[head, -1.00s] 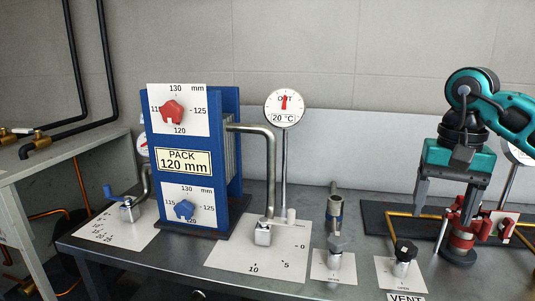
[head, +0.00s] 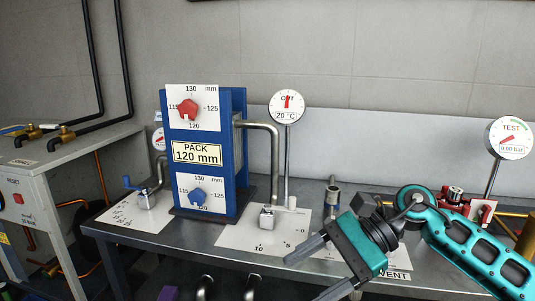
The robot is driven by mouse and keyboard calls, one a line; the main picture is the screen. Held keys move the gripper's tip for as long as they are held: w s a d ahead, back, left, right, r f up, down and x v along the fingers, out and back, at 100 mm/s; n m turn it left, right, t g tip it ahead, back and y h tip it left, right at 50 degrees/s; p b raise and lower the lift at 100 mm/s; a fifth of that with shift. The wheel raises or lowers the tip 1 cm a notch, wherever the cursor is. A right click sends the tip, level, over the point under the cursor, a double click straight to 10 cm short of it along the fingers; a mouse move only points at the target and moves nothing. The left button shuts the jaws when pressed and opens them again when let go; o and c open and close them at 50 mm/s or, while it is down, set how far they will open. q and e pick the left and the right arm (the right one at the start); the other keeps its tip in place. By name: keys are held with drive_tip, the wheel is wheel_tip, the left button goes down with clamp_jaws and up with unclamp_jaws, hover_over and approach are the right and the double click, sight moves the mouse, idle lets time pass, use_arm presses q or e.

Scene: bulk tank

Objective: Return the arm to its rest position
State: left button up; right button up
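My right arm (head: 470,245) comes in from the lower right in the head view, teal and black. Its gripper (head: 312,272) points down and to the left in front of the bench. Its two grey fingers are spread wide apart, with nothing visible between them. The arm covers part of the VENT plate (head: 396,275) and the valves near it. My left gripper does not show.
The grey bench (head: 130,239) carries the blue plate pack (head: 238,110), a dial marked 20 °C (head: 286,106) and the bent steel pipe (head: 275,150). A TEST gauge (head: 509,138) stands at right. A side table (head: 85,142) with brass valves is at left.

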drive_tip(key=a+r+m+t+y, duration=0.1)
drive_tip(key=a+m+t+y, duration=0.2)
drive_tip(key=m+y, duration=0.35)
drive_tip(key=a+r+m+t+y, duration=0.1)
drive_tip(key=a+m+t+y, duration=0.15)
drive_tip(key=m, duration=0.65)
drive_tip(key=s+d+f+m+t+h+p, duration=0.1)
drive_tip(key=d+f+m+t+h, duration=0.4)
drive_tip(key=m, duration=0.7)
drive_tip(key=s+d+f+m+t+h, duration=0.1)
drive_tip(key=d+f+m+t+h, duration=0.3)
drive_tip(key=f+m, duration=0.6)
drive_tip(key=d+f+m+t+h+p, duration=0.1)
drive_tip(key=d+f+m+t+h, duration=0.4)
drive_tip(key=m, duration=0.8)
drive_tip(key=s+d+f+m+g+h, duration=0.2)
drive_tip(key=s+f+m+g+h, duration=0.2)
drive_tip(key=s+f+m, duration=0.4)
drive_tip(key=shift+s+d+f+g+h, duration=0.25)
drive_tip(key=shift+s+f+g, duration=0.3)
drive_tip(key=shift+s+g, duration=0.45)
drive_tip(key=shift+s, duration=0.15)
